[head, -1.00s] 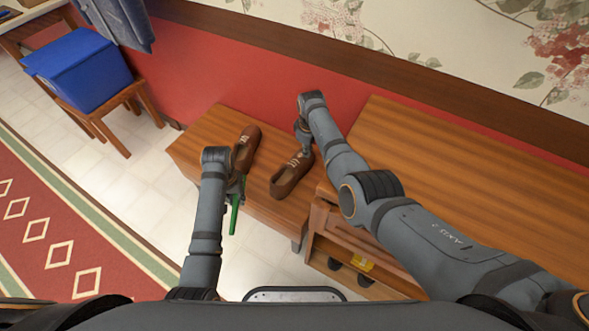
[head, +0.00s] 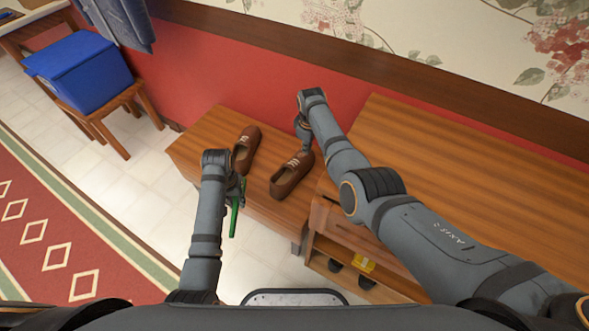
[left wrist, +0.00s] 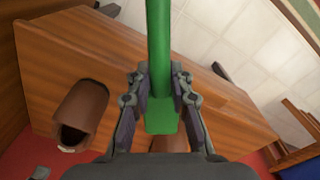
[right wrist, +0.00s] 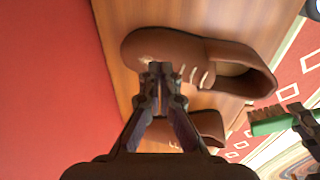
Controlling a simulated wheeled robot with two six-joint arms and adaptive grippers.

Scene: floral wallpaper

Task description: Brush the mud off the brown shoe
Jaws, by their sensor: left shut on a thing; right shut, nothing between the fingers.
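Two brown lace-up shoes stand on a low wooden bench: a left shoe (head: 246,150) and a right shoe (head: 288,180). I cannot clearly make out mud on either. My left gripper (head: 238,188) is shut on a green brush (head: 234,220), held near the bench's front edge, apart from the shoes. The green brush handle (left wrist: 159,60) fills the left wrist view's middle; its brown bristles (right wrist: 264,114) show in the right wrist view. My right gripper (right wrist: 160,72) is shut and empty at the near shoe's toe (right wrist: 145,48); I cannot tell whether it touches.
A taller wooden cabinet (head: 450,160) stands right of the bench, with a yellow item (head: 363,263) on its lower shelf. The red wall (head: 200,70) closes off the back. A blue box (head: 80,68) sits on a stool at the left. The bench's left end is clear.

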